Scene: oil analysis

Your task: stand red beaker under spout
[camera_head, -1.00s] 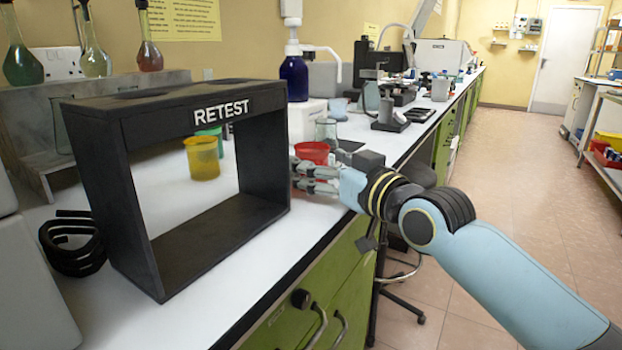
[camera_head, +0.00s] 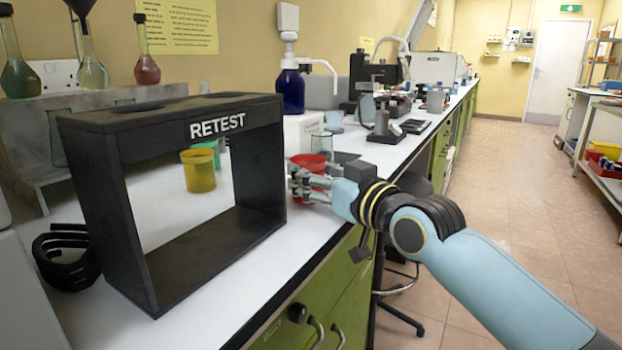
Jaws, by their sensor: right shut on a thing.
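The red beaker (camera_head: 308,161) stands upright near the counter's front edge, just right of the black RETEST frame. My right gripper (camera_head: 300,183) is shut on it from the right, and its fingers hide the beaker's lower part. I cannot tell whether the beaker's base touches the counter. A dark blue pump bottle (camera_head: 291,90) stands on a white block behind it. Its white spout (camera_head: 322,65) reaches out to the right, with a clear glass beaker (camera_head: 322,144) below it on the counter. My left gripper is not in view.
The black RETEST frame (camera_head: 215,118) stands close left of my right gripper. A yellow beaker (camera_head: 198,171) and a green one (camera_head: 206,146) show through its opening. Bench instruments (camera_head: 385,110) stand further back. The white counter (camera_head: 312,222) in front is clear.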

